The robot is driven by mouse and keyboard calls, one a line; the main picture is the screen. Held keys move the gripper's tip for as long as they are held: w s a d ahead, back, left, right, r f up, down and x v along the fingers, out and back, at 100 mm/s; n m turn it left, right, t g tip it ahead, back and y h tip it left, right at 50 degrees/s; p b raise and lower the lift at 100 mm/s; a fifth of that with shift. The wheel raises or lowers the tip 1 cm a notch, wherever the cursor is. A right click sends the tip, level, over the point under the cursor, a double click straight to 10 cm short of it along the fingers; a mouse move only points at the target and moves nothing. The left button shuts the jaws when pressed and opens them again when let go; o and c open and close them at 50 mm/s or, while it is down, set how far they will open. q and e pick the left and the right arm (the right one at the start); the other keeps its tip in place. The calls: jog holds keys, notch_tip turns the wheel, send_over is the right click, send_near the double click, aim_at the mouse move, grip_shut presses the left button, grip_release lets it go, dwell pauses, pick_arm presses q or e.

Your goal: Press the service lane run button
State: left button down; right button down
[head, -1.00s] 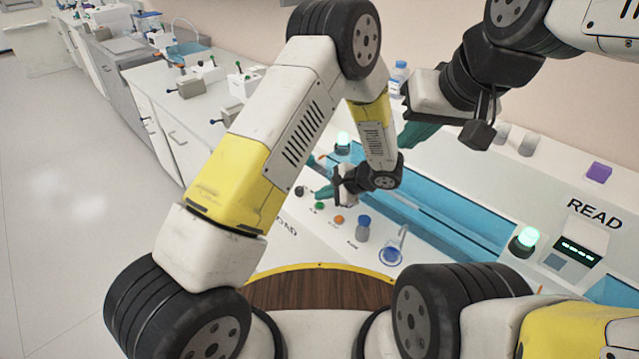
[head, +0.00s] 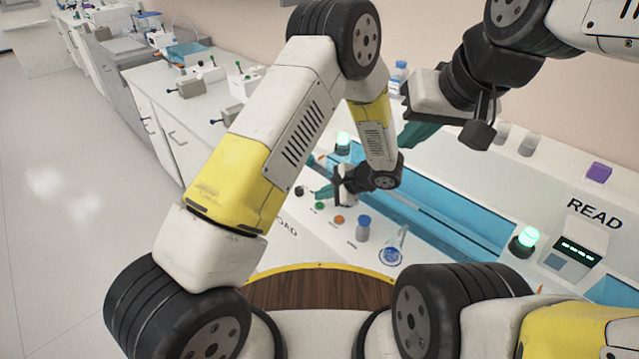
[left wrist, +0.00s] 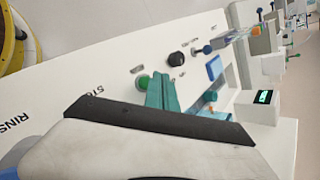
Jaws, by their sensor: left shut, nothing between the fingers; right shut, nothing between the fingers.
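A green button (head: 319,205) sits on the white bench panel. It also shows in the left wrist view (left wrist: 142,82), and the small label by it is too blurred to read. A black knob (left wrist: 176,59) is beyond it, and an orange button (head: 338,219) is on its other side in the head view. My left gripper (head: 318,191) is shut and empty, with its teal fingertips (left wrist: 158,90) close beside the green button. I cannot tell whether they touch it. My right gripper (head: 412,133) is shut and empty, raised over the far side of the bench.
A lit green lamp (head: 525,240) and the READ display (head: 577,250) are at the right.

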pick_arm(q)
jog(key=shift+f, duration=0.1)
dwell(0.5)
jog(key=shift+f, duration=0.3)
